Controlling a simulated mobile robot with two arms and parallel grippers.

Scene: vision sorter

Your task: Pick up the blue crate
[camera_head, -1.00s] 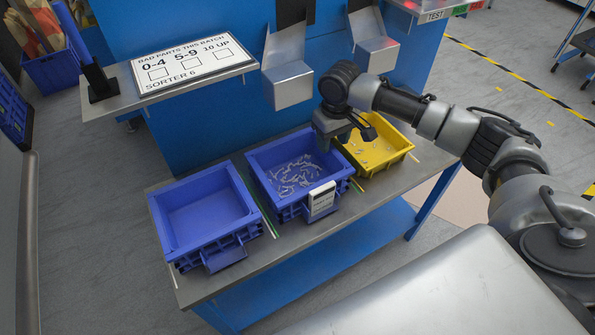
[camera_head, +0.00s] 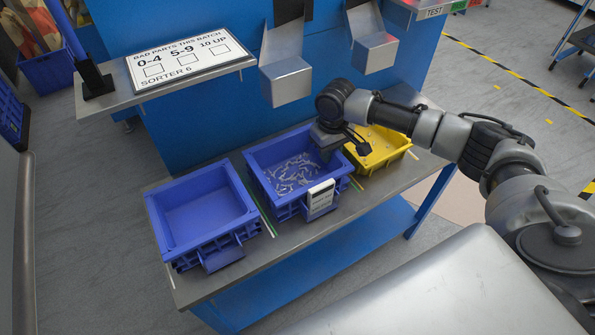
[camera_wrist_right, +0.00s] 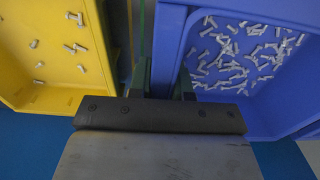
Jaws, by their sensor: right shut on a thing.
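A blue crate (camera_head: 287,206) with many small metal parts in it stands in the middle of the bench, with a white label on its front. My right gripper (camera_head: 326,148) is at its right wall. In the right wrist view, the fingers of my right gripper (camera_wrist_right: 163,88) sit on both sides of the wall of the blue crate (camera_wrist_right: 168,45), shut on it. The crate rests on the bench as far as I can see. A second blue crate (camera_head: 206,247), empty, stands to its left. My left gripper is not in view.
A yellow crate (camera_head: 388,162) with a few parts stands close on the right; it also shows in the wrist view (camera_wrist_right: 50,104). Metal chutes (camera_head: 286,80) hang behind the crates. A sign (camera_head: 185,62) lies on a shelf at back left. The grey bench (camera_head: 330,222) has a narrow free front strip.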

